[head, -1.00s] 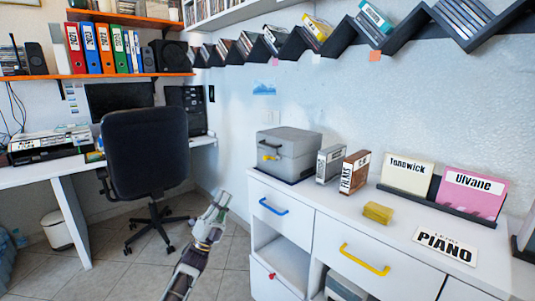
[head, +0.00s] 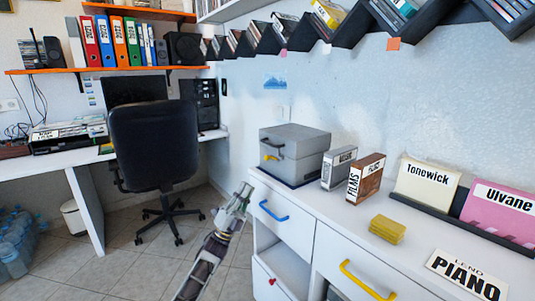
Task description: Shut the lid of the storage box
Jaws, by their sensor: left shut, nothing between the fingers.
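The storage box (head: 309,163) is grey, with a dark handle and a yellow latch on its front. It stands on the left end of the white cabinet top. Its lid (head: 296,136) lies level over the body; I cannot tell whether it is fully shut. My left gripper (head: 243,190) is shut and empty, pointing up in front of the cabinet's left end. It is below and left of the box, apart from it. My right gripper is not in view.
Two upright cases, one grey (head: 338,168) and one brown (head: 366,177), stand just right of the box. A yellow block (head: 387,229) and a file rack (head: 437,211) are farther right. Zigzag shelves (head: 350,30) hang above. A black chair (head: 153,145) stands at the left.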

